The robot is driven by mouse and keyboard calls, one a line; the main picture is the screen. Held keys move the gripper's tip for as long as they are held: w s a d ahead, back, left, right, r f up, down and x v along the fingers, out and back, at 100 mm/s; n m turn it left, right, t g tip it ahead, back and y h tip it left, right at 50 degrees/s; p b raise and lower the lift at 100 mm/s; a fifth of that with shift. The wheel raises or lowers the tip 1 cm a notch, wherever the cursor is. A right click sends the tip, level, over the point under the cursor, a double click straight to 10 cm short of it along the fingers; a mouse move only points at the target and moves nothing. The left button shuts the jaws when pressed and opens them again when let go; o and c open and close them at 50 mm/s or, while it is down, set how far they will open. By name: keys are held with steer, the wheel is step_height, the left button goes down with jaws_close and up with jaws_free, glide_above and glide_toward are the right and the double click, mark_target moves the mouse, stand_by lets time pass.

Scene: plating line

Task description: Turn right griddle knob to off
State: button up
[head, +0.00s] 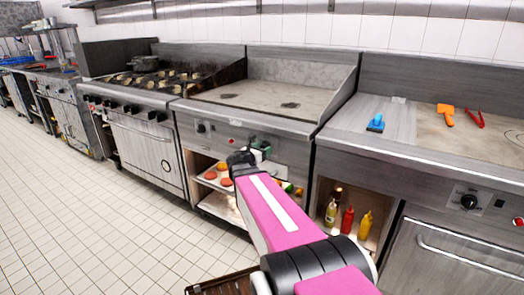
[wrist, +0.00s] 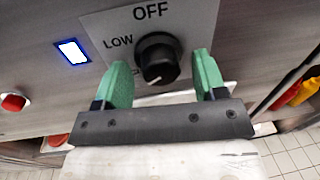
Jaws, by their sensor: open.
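The griddle knob (wrist: 157,58) is black and round, on a pale plate marked OFF above and LOW at its upper left. A white mark at its lower edge points down and slightly left, away from OFF. My gripper (wrist: 163,80) is open, its green fingers standing left and right of the knob with gaps visible; contact cannot be confirmed. In the head view my gripper (head: 261,149) is at the right part of the griddle (head: 270,95) front and hides this knob. The griddle's left knob (head: 202,128) is visible.
A lit blue-white indicator (wrist: 73,51) and a red button (wrist: 14,102) are left of the knob. Below the griddle is a shelf with food items (head: 210,175). Squeeze bottles (head: 347,219) stand in the cabinet at right. The tiled floor (head: 80,215) at left is clear.

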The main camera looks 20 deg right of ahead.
steer(key=c, duration=0.9)
steer(key=shift+m, duration=0.3)
steer(key=shift+s+r+m+t+y, duration=0.1)
steer(key=shift+m+t+y, duration=0.3)
steer(key=shift+m, duration=3.15)
steer(key=shift+r+m+t+y, duration=0.15)
steer(key=shift+m+y, duration=0.4)
steer(key=shift+m, duration=2.95)
steer(key=shift+s+f+m+t+y, duration=0.1)
steer(key=shift+m+t+y, duration=0.3)
steer(key=shift+m, duration=3.15)
